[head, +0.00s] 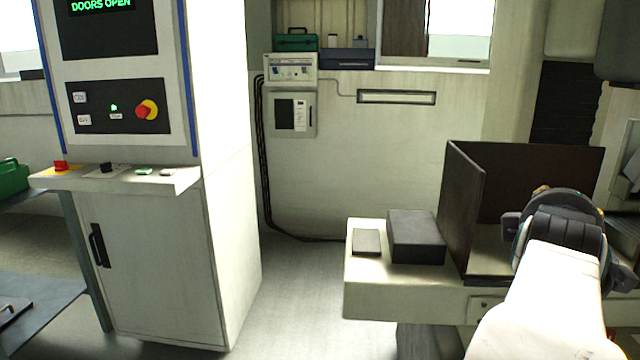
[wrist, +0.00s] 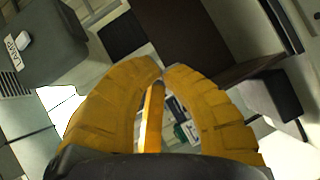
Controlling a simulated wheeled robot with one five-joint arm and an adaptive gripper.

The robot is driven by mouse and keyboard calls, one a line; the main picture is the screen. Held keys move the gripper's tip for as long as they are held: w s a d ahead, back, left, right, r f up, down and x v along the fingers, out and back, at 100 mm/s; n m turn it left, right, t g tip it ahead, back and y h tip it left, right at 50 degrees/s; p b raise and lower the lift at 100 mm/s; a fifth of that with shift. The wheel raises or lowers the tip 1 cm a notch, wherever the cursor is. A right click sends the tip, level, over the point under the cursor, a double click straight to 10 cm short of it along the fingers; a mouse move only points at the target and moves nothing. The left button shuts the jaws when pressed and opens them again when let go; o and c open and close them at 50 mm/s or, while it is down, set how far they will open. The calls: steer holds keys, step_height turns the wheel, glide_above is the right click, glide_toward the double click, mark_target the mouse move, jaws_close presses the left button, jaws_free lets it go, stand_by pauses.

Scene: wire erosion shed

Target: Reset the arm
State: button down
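My gripper (wrist: 162,73) shows in the wrist view as two thick yellow fingers curving inward. Their tips meet or almost meet, and I see no object held at the tips. A bright yellow strip shows between the fingers; it looks like part of the gripper. In the head view my white arm reaches up from the bottom right, its dark wrist in front of a dark brown open-sided box (head: 462,210). There my gripper is mostly hidden behind the wrist, with only a small yellow bit showing.
A pale machine bench (head: 385,300) holds a dark grey block (head: 416,236) and a small flat plate (head: 366,241), left of the box. A control cabinet (head: 150,260) with a red knob stands at left. Floor between cabinet and bench is clear. The wrist view shows a grey labelled lamp housing (wrist: 45,45).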

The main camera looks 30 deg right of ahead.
steer(key=w+a+f+t+y+p, duration=0.1)
steer(key=w+a+f+y+p, duration=0.1)
steer(key=w+a+y+p, duration=0.5)
steer(key=w+a+f+t+y+p, duration=0.1)
steer(key=w+a+f+y+p, duration=0.2)
steer(key=a, duration=0.9)
steer(key=s+a+f+g+y+p, duration=0.1)
steer(key=s+a+p, duration=0.1)
steer(key=a, duration=0.4)
steer(key=s+a+f+m+g+y+p, duration=0.1)
steer(key=s+a+g+y+p, duration=0.1)
steer(key=a, duration=0.4)
steer(key=s+a+f+g+y+p, duration=0.1)
steer(key=s+a+p, duration=0.2)
steer(key=a, duration=0.3)
steer(key=shift+s+f+m+g+y+p, duration=0.2)
steer(key=shift+f+m+g+y+p, duration=0.15)
steer(key=shift+p, duration=0.5)
